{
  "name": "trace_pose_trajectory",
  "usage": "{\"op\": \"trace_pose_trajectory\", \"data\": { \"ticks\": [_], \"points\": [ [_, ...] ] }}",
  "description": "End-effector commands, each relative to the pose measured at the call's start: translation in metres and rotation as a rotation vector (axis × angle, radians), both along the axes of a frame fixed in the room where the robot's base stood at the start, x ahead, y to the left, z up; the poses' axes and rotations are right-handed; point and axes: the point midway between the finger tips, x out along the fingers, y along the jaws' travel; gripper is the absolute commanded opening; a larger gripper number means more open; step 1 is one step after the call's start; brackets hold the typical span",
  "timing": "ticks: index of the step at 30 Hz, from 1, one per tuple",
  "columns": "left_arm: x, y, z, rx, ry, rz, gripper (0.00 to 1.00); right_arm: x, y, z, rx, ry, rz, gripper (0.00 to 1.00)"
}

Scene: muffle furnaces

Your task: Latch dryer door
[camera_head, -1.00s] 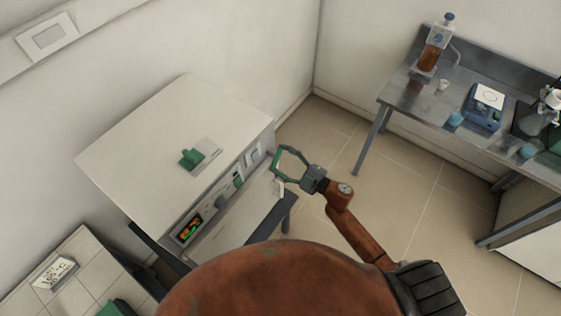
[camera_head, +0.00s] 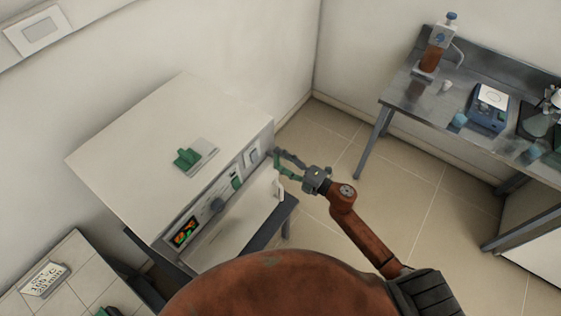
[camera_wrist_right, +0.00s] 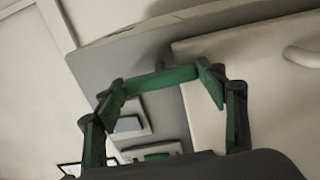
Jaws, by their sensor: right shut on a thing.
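The dryer is a white box (camera_head: 150,130) with a front control panel and display (camera_head: 186,232). Its pale door (camera_head: 232,227) is below the panel and looks close to the front; any gap is hard to tell. The white door handle (camera_head: 279,188) also shows in the right wrist view (camera_wrist_right: 303,57). A small dark latch (camera_wrist_right: 163,58) is at the upper front edge, behind the green fingers. My right gripper (camera_head: 276,160) is at the dryer's right front corner, above the handle, its fingers shut on what seems the latch. Their contact is partly hidden. My left gripper is out of view.
A green block on a grey plate (camera_head: 204,158) lies on the dryer's top. A steel bench (camera_head: 410,92) with a bottle dispenser (camera_head: 434,48) and blue scale (camera_head: 488,108) stands at the right. Tiled floor (camera_head: 320,140) is clear between them. A tiled surface with a sign (camera_head: 45,279) is lower left.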

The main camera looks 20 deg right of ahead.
Motion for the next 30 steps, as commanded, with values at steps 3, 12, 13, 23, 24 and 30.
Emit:
{"op": "trace_pose_trajectory", "data": {
  "ticks": [3,12,13,23,24,30],
  "points": [
    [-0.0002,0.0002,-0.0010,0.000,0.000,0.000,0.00,-0.0006,0.0005,-0.0014,-0.011,-0.006,0.001,0.41],
    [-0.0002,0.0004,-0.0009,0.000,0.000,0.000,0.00,-0.0006,0.0005,-0.0013,-0.015,-0.008,0.001,0.41],
    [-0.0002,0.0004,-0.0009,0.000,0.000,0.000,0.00,-0.0006,0.0005,-0.0013,-0.015,-0.008,0.001,0.41],
    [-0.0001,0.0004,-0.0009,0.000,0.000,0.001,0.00,-0.0004,0.0002,-0.0007,-0.012,-0.008,0.001,0.83],
    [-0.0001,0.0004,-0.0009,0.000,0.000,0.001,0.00,-0.0004,0.0002,-0.0006,-0.012,-0.008,0.001,0.83],
    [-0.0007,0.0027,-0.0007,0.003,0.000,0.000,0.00,-0.0004,-0.0001,-0.0004,-0.012,-0.008,0.000,0.83]
  ]
}}
